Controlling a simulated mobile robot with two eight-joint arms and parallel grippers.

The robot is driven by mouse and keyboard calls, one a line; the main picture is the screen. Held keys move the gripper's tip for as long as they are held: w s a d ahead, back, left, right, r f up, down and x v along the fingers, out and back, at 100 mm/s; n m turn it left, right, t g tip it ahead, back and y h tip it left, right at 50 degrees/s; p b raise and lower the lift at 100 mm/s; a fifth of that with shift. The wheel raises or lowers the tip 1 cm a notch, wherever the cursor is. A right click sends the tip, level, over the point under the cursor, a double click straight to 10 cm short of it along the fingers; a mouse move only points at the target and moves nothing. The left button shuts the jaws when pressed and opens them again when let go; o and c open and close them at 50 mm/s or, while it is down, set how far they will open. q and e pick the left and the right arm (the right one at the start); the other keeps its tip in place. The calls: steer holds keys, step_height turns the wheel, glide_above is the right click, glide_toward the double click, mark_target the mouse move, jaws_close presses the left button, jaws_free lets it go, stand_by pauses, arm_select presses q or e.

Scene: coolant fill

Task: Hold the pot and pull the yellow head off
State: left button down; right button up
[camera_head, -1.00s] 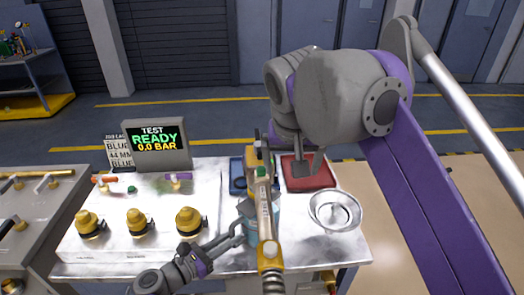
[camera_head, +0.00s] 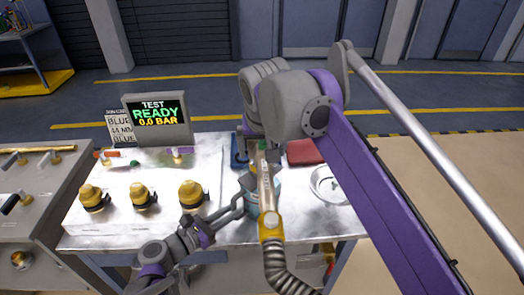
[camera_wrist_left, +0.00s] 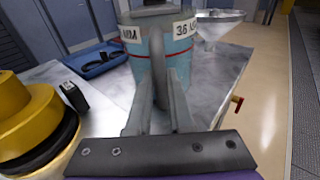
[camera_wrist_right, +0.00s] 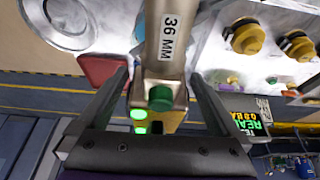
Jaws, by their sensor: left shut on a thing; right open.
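The light-blue pot (camera_head: 251,204) stands on the bench, and its labelled wall with a red line shows in the left wrist view (camera_wrist_left: 139,62). My left gripper (camera_head: 238,203) is shut on its upright grey handle (camera_wrist_left: 157,65). The fill head (camera_head: 266,185) lies over the pot, with a yellow collar (camera_head: 270,225) toward me. In the right wrist view the head carries a 36 MM label (camera_wrist_right: 168,38) and a green knob (camera_wrist_right: 160,97). My open right gripper (camera_wrist_right: 160,80) has one finger on each side of the head. In the head view my arm hides most of that gripper.
A ribbed hose (camera_head: 285,264) runs from the collar toward me. Several yellow caps (camera_head: 193,194) stand on the panel at left, below the test screen (camera_head: 156,120). A metal funnel (camera_head: 325,183) and a red tray (camera_head: 305,152) are at right. A blue tray (camera_wrist_left: 97,62) lies behind the pot.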

steer(key=shift+w+f, duration=0.25)
steer(key=shift+f, duration=0.4)
jaws_close()
steer(key=shift+r, duration=0.2)
steer(key=shift+r, duration=2.9)
steer(key=shift+r, duration=0.15)
steer(key=shift+r, duration=1.85)
